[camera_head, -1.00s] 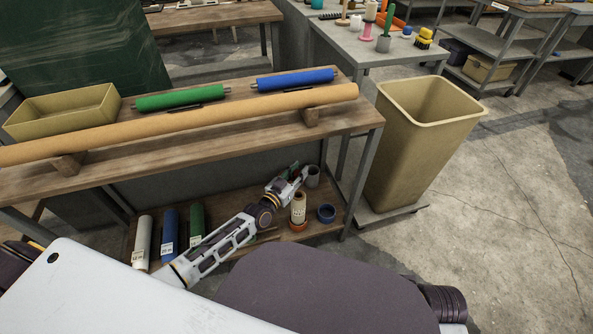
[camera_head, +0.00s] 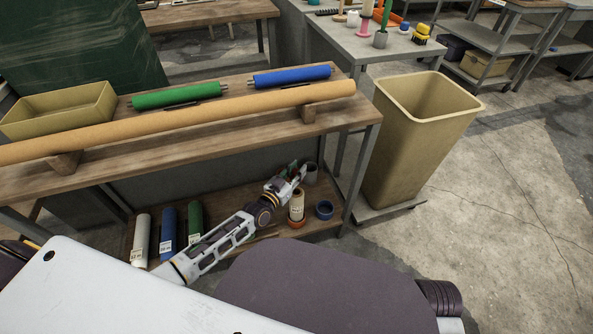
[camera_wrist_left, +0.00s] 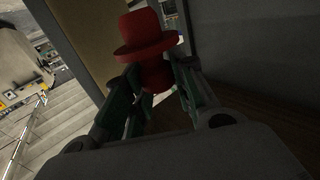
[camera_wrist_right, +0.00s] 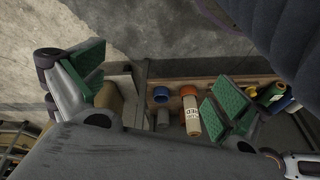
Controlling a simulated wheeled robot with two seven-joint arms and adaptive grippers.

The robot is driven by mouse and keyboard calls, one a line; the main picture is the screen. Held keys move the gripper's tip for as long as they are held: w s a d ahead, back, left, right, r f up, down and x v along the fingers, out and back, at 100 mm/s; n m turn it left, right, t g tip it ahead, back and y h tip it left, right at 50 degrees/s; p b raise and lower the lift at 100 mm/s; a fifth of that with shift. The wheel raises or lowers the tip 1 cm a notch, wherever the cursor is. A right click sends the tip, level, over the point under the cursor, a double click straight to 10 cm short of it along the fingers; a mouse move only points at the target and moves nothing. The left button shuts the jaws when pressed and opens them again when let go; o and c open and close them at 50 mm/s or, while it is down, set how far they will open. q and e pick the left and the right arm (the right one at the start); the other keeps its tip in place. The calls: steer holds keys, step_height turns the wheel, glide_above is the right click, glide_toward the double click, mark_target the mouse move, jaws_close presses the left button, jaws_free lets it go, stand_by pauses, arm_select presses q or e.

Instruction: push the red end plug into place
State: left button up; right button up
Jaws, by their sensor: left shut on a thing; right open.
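The red end plug (camera_wrist_left: 147,38) shows in the left wrist view, with a wide flange and a narrower top. My left gripper (camera_wrist_left: 156,82) is shut on it, its green pads on either side of the plug's lower part. In the head view my left gripper (camera_head: 295,170) is over the lower shelf's right end, close to a grey cup (camera_head: 311,174); the plug cannot be made out there. My right gripper (camera_wrist_right: 158,88) is open and empty, its green pads wide apart. In the right wrist view the shelf lies beyond it.
A long tan tube (camera_head: 230,110) rests on wooden cradles on the bench, with green (camera_head: 176,95) and blue (camera_head: 291,77) rolls behind. A cream roll (camera_head: 297,205), a blue ring (camera_head: 324,209) and more rolls stand on the lower shelf. A tan bin (camera_head: 415,150) stands right of the bench.

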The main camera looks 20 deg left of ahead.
arm_select(q)
steer(key=shift+f+b, duration=0.4)
steer(key=shift+f, duration=0.3)
steer(key=shift+f+b, duration=0.5)
steer(key=shift+f, duration=0.3)
steer(key=shift+f+b, duration=0.7)
steer(key=shift+f, duration=0.45)
arm_select(e)
steer(key=shift+t+y, duration=0.6)
steer(key=f, duration=0.1)
steer(key=a+f, duration=0.1)
steer(key=f, duration=0.1)
steer(key=a+f, duration=0.1)
steer(key=f, duration=0.1)
steer(key=shift+w+a+f, duration=0.1)
steer(key=shift+w, duration=0.1)
steer(key=shift+w+a+r, duration=0.1)
steer(key=shift+w+r, duration=0.1)
steer(key=shift+w, duration=0.15)
arm_select(q)
steer(key=shift+f+b, duration=1.35)
steer(key=shift+f, duration=0.3)
arm_select(e)
steer(key=shift+f, duration=1.2)
